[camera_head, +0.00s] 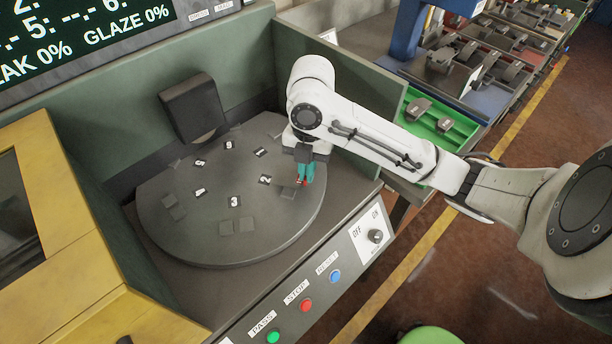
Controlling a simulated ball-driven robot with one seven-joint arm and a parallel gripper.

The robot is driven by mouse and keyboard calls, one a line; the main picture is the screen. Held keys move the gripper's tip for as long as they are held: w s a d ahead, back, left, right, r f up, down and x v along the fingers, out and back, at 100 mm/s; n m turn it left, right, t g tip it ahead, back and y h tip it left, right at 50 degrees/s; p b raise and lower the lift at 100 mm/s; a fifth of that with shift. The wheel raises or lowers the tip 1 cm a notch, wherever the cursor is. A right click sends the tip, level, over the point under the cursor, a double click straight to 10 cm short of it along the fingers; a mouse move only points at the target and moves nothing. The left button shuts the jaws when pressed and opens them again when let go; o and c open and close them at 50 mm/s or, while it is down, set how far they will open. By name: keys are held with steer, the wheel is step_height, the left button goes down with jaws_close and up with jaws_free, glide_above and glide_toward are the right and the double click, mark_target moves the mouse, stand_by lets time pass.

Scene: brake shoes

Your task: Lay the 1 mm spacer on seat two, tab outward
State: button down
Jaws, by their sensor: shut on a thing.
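The round grey turntable (170,235) carries numbered seats. The label for seat two (264,180) is on its right side, with dark flat pads (288,193) just outward of it. My gripper (305,181) has teal fingers and points down near the table's right rim, just right of these pads. It is shut on a small red piece (305,183), of which only a sliver shows between the fingertips. I cannot tell its thickness, where its tab points, or whether it touches the seat.
A dark block (192,107) overhangs the back of the turntable. Green walls (330,62) stand behind and to the right. A yellow housing (75,240) is at left. Buttons (306,305) line the front panel. A green tray (440,125) with grey parts lies beyond my arm.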

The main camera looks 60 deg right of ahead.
steer(key=shift+f, duration=1.3)
steer(key=shift+f, duration=0.2)
steer(key=c, duration=1.3)
jaws_free()
steer(key=shift+r, duration=0.15)
step_height(320, 180, up, 12)
steer(key=d, duration=0.1)
steer(key=shift+w+d+p, duration=0.15)
steer(key=shift+d+p, duration=0.05)
steer(key=shift+p, duration=0.1)
